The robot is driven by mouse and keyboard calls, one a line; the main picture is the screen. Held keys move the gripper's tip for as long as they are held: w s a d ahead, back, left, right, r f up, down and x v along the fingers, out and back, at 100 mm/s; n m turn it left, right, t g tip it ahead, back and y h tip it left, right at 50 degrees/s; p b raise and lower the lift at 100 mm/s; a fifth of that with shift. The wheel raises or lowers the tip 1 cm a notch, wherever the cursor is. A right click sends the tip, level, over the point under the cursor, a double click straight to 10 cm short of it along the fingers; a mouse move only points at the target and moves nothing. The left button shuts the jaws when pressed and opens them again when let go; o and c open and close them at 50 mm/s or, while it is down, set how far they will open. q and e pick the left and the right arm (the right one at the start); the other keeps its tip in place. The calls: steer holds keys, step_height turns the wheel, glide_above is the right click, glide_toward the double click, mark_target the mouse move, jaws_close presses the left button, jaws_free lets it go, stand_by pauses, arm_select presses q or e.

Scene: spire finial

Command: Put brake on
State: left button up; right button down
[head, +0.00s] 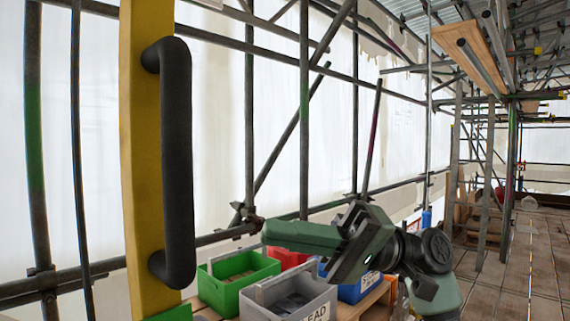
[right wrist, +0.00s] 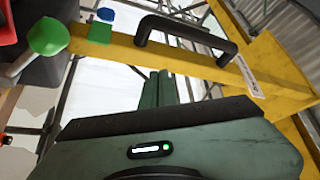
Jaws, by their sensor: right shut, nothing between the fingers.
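A yellow post (head: 145,120) stands upright close in front of me in the head view. A black bow handle (head: 178,160) is fixed to it; the handle also shows in the right wrist view (right wrist: 186,35). In the right wrist view a green knob (right wrist: 47,35) on a pale lever stands at the left, with a blue knob (right wrist: 105,14) beyond it. Which part is the brake, I cannot tell. My right gripper (head: 268,235) points left, shut and empty, right of the handle and apart from it. Its closed fingers (right wrist: 160,88) show in the wrist view. My left gripper is out of view.
A green bin (head: 240,284), a grey bin marked LEAD (head: 290,308), a red bin (head: 285,258) and a blue bin (head: 358,290) stand below and around my right gripper. Scaffold tubes and white sheeting lie behind. A plank walkway (head: 500,275) runs off to the right.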

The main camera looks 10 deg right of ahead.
step_height(320, 180, up, 9)
steer(key=shift+f, duration=0.1)
stand_by(0.3)
